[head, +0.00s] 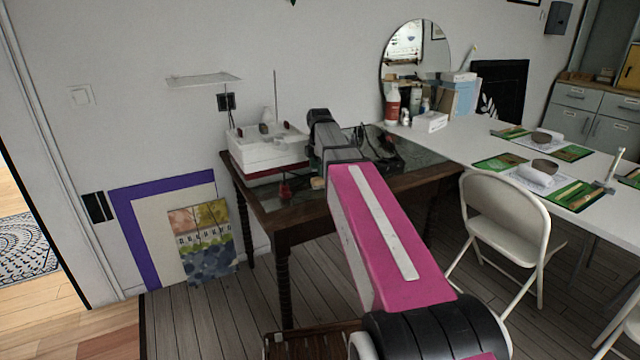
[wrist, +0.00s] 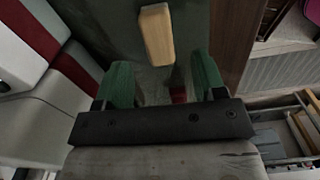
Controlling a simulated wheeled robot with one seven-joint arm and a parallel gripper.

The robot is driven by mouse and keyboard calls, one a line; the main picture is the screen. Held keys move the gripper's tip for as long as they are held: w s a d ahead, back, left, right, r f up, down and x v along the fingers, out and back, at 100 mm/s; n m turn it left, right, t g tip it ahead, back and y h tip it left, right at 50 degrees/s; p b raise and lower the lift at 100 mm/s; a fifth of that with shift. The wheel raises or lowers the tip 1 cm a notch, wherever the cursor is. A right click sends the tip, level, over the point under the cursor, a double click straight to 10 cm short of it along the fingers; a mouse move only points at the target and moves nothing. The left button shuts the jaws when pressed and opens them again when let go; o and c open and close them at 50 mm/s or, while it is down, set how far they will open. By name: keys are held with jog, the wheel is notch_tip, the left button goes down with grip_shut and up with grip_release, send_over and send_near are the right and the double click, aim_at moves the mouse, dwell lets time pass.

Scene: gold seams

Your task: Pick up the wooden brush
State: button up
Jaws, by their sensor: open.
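The wooden brush, seen as a pale tan block (wrist: 156,35), lies on the dark glassy table top in the wrist view. It also shows as a small tan piece (head: 318,183) near the front edge of the dark wooden table (head: 290,219) in the head view. My gripper (wrist: 163,72) is open, with its two green fingers apart and nothing held between them. The brush is just beyond the fingertips, roughly in line with the gap. In the head view my arm hides the fingers. I cannot make out any bristles.
A white machine with red parts (head: 266,150) stands on the table left of my arm. A small red item (wrist: 178,92) shows between the fingers, its distance unclear. Dark objects lie behind my wrist. A white folding chair (head: 509,218) stands right of the table.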

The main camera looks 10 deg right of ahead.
aim_at(320, 179)
jog(key=shift+d+f, duration=0.2)
jog(key=shift+f, duration=2.35)
jog(key=c, duration=1)
